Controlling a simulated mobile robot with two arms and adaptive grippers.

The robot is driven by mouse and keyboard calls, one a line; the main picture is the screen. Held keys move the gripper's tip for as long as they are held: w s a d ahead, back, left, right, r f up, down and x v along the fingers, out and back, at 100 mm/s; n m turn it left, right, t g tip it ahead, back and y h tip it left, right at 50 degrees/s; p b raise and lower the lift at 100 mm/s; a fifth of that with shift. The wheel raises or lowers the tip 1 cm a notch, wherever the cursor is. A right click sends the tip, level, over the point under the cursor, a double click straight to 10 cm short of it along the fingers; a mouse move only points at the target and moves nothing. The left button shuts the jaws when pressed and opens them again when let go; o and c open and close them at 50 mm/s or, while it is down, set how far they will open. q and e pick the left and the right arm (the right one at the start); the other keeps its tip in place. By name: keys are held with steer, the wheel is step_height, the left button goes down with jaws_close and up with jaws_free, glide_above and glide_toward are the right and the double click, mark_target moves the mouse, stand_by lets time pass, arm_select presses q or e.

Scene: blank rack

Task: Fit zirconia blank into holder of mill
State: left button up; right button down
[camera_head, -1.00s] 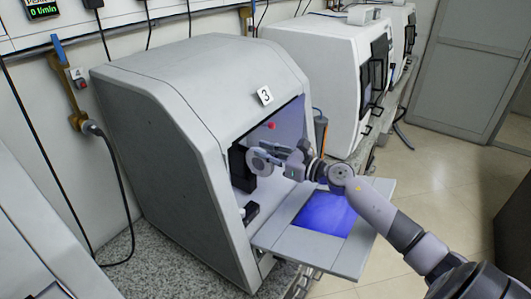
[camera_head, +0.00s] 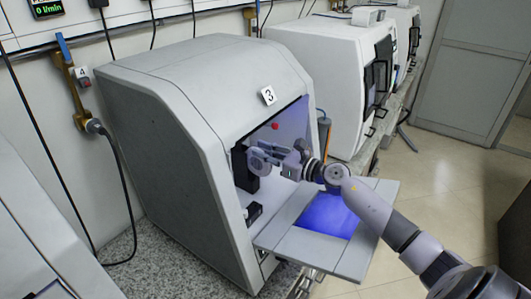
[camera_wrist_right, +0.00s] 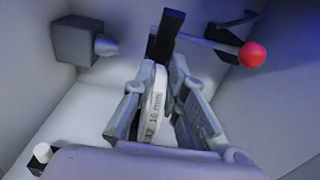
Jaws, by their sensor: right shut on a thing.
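The mill (camera_head: 150,110), a grey cabinet labelled 3, stands open at its front. My right gripper (camera_head: 270,153) reaches through the opening. It is shut on the zirconia blank (camera_head: 256,161), a pale disc held on edge. In the right wrist view the blank (camera_wrist_right: 155,105) shows its rim, marked "16 mm", between the two fingers (camera_wrist_right: 160,75). The black holder (camera_head: 243,170) is at the blank's left in the head view. It appears as a dark upright piece (camera_wrist_right: 166,36) just beyond the fingertips. I cannot tell whether the blank touches it. My left gripper is out of view.
The mill's lowered door (camera_head: 283,232) lies below my right arm. Inside, a red ball-ended rod (camera_wrist_right: 252,55) is at the right and a grey block with a spindle (camera_wrist_right: 80,42) at the left. More white machines (camera_head: 325,75) stand behind.

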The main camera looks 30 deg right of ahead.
steer(key=shift+b+x, duration=0.3)
steer(key=shift+x, duration=0.7)
steer(key=c, duration=1.5)
jaws_free()
steer(key=shift+f, duration=0.2)
steer(key=shift+c, duration=0.2)
steer(key=shift+f, duration=0.1)
steer(key=shift+s, duration=0.1)
steer(key=v, duration=1.1)
steer(key=shift+s+d, duration=0.2)
steer(key=shift+s, duration=0.15)
steer(key=shift+r, duration=0.2)
